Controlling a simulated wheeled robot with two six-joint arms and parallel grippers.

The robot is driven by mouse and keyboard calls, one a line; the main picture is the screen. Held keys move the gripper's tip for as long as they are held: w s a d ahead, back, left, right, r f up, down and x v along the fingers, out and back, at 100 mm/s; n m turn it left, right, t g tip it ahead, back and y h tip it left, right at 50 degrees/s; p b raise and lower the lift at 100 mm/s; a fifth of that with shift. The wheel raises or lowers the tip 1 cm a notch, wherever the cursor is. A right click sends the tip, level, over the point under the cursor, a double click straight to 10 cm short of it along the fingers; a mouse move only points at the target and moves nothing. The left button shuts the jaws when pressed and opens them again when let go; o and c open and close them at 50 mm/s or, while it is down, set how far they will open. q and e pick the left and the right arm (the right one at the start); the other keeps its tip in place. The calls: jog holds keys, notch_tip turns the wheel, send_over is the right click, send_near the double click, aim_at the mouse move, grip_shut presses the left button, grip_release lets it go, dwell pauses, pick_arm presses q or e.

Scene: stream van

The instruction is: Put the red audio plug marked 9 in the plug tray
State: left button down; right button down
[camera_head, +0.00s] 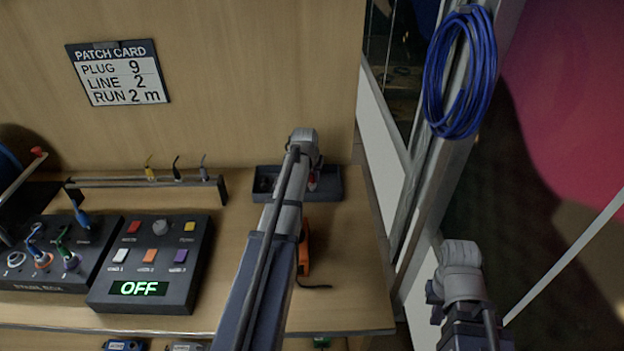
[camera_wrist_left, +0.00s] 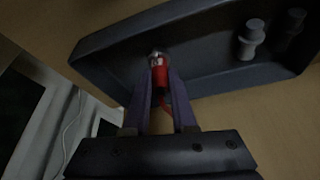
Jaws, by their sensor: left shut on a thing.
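My left gripper (camera_wrist_left: 160,80) is shut on a red plug (camera_wrist_left: 160,78) with a silvery tip. In the left wrist view the plug is over the dark plug tray (camera_wrist_left: 110,62), near one end. I cannot tell if it touches the tray floor. Its number is not readable. In the head view a bit of red plug (camera_head: 312,183) shows in the tray area (camera_head: 331,190) beside my left wrist, which hides the fingers. My right arm stands at the lower right, off the table; its fingers are hidden.
Two plugs, one grey (camera_wrist_left: 250,38) and one dark, stand at the tray's other end. A rack (camera_head: 150,183) with several plugs, a patch box (camera_head: 60,250) and a control box (camera_head: 150,265) reading OFF are at left. An orange object (camera_head: 304,250) lies by my left arm.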

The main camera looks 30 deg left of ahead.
pick_arm(q)
jog(key=shift+f, duration=0.2)
jog(key=c, duration=0.7)
grip_release()
jog(key=shift+r, duration=0.1)
jog(key=shift+c, duration=0.2)
jog(key=p+v, duration=1.1)
jog(key=v, duration=0.1)
jog(key=shift+r, duration=0.1)
